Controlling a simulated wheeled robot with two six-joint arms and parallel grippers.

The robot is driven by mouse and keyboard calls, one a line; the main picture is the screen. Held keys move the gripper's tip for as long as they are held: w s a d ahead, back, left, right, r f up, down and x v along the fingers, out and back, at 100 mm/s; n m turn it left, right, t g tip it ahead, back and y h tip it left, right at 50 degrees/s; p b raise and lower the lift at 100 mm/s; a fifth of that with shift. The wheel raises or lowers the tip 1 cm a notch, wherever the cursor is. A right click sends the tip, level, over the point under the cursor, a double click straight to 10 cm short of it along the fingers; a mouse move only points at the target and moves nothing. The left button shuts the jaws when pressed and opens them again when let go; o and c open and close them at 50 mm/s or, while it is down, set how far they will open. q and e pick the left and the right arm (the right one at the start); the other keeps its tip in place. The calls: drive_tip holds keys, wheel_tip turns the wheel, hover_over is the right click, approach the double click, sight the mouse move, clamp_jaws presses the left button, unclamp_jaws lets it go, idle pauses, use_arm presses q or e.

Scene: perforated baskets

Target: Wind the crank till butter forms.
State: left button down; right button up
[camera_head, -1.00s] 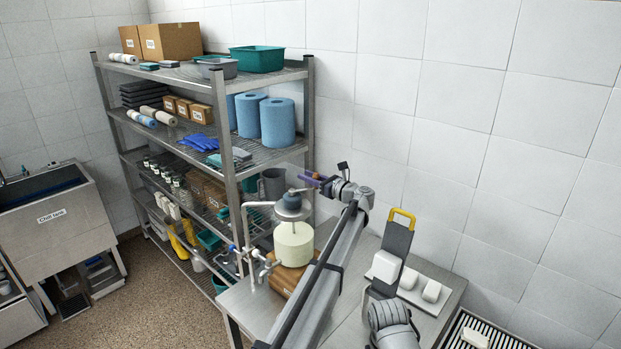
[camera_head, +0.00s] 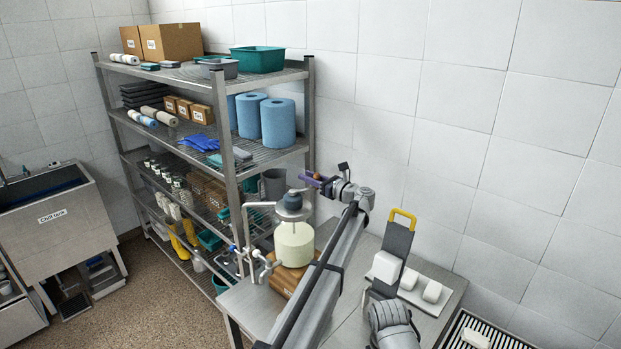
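The butter churn is a jar of pale cream contents (camera_head: 294,244) under a grey-blue metal top (camera_head: 291,206). It stands upright on a brown wooden base (camera_head: 289,279) on the steel table. The crank is small and partly hidden at the churn's top. My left gripper (camera_head: 317,181), with purplish fingertips, is beside and slightly above the churn's top, at the crank's side. A small brown piece shows at its tips; whether the fingers close on the crank handle is too small to tell.
A steel shelf rack (camera_head: 222,150) stands close behind and left. A slatted drain rack (camera_head: 490,330) is at lower right. Tiled wall lies behind.

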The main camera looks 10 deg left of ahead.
use_arm(q)
drive_tip(key=c, duration=0.6)
unclamp_jaws()
drive_tip(key=shift+s+a, duration=0.35)
drive_tip(key=shift+a, duration=0.45)
drive_tip(key=shift+d, duration=0.1)
drive_tip(key=shift+d, duration=0.2)
drive_tip(key=v, duration=0.7)
drive_tip(key=shift+s+d, duration=0.1)
drive_tip(key=shift+d, duration=0.15)
drive_tip(key=shift+c, duration=0.5)
